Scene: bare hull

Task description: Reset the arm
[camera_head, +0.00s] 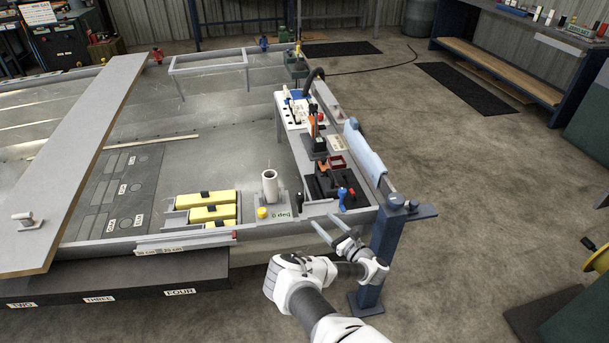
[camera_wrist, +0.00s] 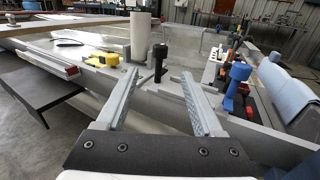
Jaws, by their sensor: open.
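My gripper (camera_head: 331,229) is at the end of my white arm, low in the middle of the head view, just outside the near edge of the hull and next to a blue post. Its two grey fingers are spread apart with nothing between them. In the wrist view my gripper (camera_wrist: 158,82) also shows open and empty, with the hull's near rim beyond the fingertips. A black upright peg (camera_wrist: 160,60) stands past the gap between the fingers, apart from them. My arm is bent low at the front of the hull.
The blue post (camera_head: 385,240) stands close right of my gripper. Inside the hull are a grey cylinder (camera_head: 270,187), yellow blocks (camera_head: 207,206) and a black tool tray (camera_head: 330,187). A long plank (camera_head: 85,150) crosses the left side.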

